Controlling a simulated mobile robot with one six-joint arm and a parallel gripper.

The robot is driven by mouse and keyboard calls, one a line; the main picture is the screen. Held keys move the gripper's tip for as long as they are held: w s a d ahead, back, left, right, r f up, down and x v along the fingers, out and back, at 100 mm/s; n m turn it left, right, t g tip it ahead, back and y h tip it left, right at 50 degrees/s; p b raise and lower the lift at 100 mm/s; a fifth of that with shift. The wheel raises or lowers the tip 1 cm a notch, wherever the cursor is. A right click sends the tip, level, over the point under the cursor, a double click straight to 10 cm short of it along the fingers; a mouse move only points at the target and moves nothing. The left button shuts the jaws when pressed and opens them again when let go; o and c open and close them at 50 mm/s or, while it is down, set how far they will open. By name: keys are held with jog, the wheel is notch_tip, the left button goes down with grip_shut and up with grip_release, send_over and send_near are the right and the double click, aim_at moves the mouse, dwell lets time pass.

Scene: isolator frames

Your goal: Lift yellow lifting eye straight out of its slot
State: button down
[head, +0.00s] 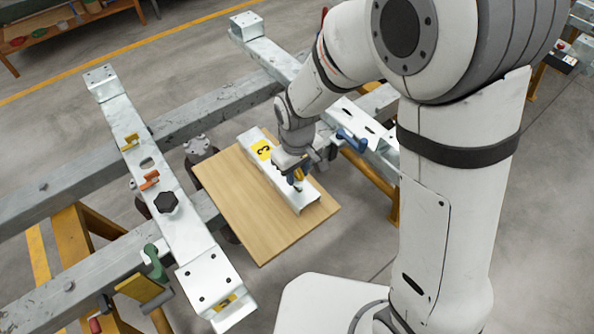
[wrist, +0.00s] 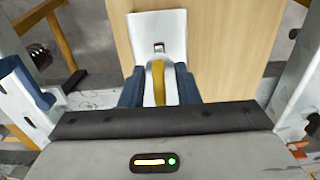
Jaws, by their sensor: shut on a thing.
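The yellow lifting eye (wrist: 158,82) stands between the two blue fingers of my gripper (wrist: 158,86) in the wrist view, and the fingers are shut on it. In the head view my gripper (head: 295,180) points down over the near end of a white channel piece (head: 308,197). The eye shows there only as a small yellow bit at the fingertips. In the wrist view the white piece (wrist: 160,25) has a small dark slot just beyond the eye. The eye's lower end is hidden, so I cannot tell whether it is still seated.
The white piece, with a yellow "3" label (head: 262,149), lies on a wooden board (head: 262,235). A white rail with a black knob (head: 166,202) and an orange clip (head: 149,180) stands left. Another rail with a blue handle (head: 351,139) stands right. Grey beams run beneath.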

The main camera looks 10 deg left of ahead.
jog(key=shift+r+p, duration=1.8)
jog(key=shift+r, duration=0.95)
